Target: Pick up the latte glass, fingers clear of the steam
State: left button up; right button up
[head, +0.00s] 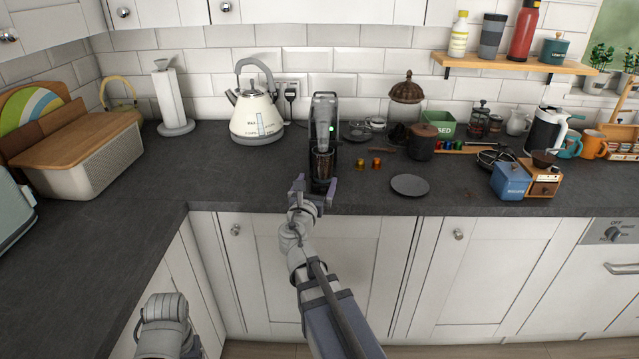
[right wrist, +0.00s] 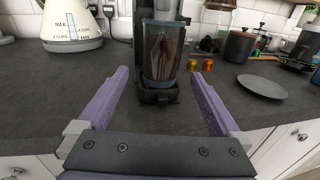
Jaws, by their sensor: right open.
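The latte glass (head: 322,165) stands upright on the drip tray of a slim dark coffee machine (head: 324,118), with something brownish in it. In the right wrist view the glass (right wrist: 162,55) is straight ahead, just beyond the fingertips and between their lines. My right gripper (head: 316,184) is open and empty at the worktop's front edge, in front of the machine. Its two purple fingers are spread wide (right wrist: 165,78), and neither touches the glass. No steam can be made out. A part of my left arm shows at the lower left, but its gripper does not.
A cream kettle (head: 257,113) stands left of the machine. Gold and orange capsules (head: 368,163) and a dark round plate (head: 410,185) lie to its right. A dark canister (head: 422,141) stands farther right. The slate worktop (head: 240,180) is clear at the front left.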

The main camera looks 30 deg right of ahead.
aim_at(321, 171)
jog(key=shift+r+p+x, duration=0.15)
jog(key=shift+p+x, duration=0.05)
jog(key=shift+x, duration=1.85)
jog(key=shift+r+p+x, duration=0.15)
jog(key=shift+p+x, duration=0.05)
jog(key=shift+x, duration=1.8)
jog(key=shift+s, duration=0.1)
jog(key=shift+c, duration=0.2)
grip_shut()
